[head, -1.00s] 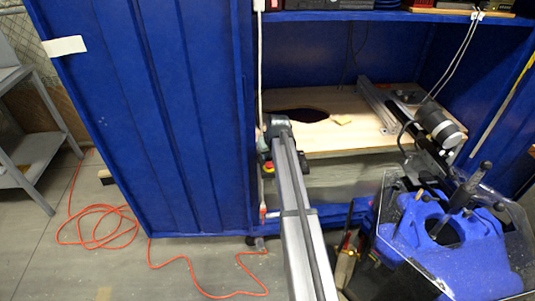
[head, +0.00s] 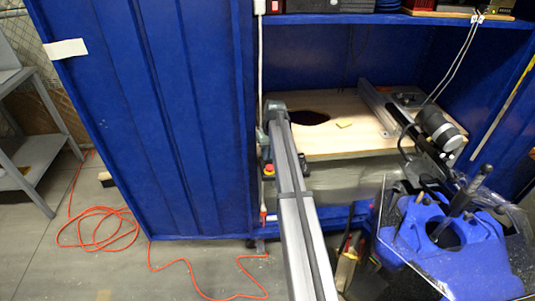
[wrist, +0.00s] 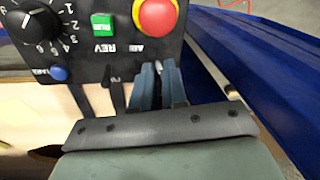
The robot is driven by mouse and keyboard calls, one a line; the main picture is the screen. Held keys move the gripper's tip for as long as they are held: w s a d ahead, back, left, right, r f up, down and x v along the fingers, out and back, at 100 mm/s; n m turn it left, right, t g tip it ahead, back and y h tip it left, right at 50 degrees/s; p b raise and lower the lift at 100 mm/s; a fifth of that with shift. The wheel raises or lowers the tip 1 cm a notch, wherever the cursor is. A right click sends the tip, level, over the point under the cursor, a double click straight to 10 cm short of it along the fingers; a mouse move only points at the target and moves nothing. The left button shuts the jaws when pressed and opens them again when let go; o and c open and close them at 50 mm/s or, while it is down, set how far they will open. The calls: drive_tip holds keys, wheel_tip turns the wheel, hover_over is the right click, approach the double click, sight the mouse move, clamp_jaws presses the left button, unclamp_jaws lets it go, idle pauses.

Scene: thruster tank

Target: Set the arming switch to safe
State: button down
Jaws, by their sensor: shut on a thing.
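The arming switch (wrist: 159,68) is a small light metal lever on a dark control panel (wrist: 120,62) in the wrist view. My gripper (wrist: 159,72) has its two blue-grey fingers close together around this lever, just below the red stop button. The lever is mostly hidden between the fingertips, so I cannot tell its exact position. A small label sits above it, too blurred to read surely. In the head view my arm hides the fingers and most of the panel.
The red stop button with a yellow ring (wrist: 157,15) is directly above the fingers. A green button (wrist: 103,24), a numbered black dial (wrist: 38,22) and a blue button (wrist: 59,73) lie to the left. A blue cabinet door (head: 150,120) stands left of my arm.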

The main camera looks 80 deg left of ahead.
drive_tip(key=c, duration=1.2)
unclamp_jaws()
drive_tip(key=shift+o, duration=0.2)
wheel_tip(320, 180, up, 14)
drive_tip(key=w, duration=0.1)
drive_tip(key=shift+w, duration=0.35)
drive_tip(key=shift+w+d+f, duration=0.1)
drive_tip(key=shift+d+f, duration=0.05)
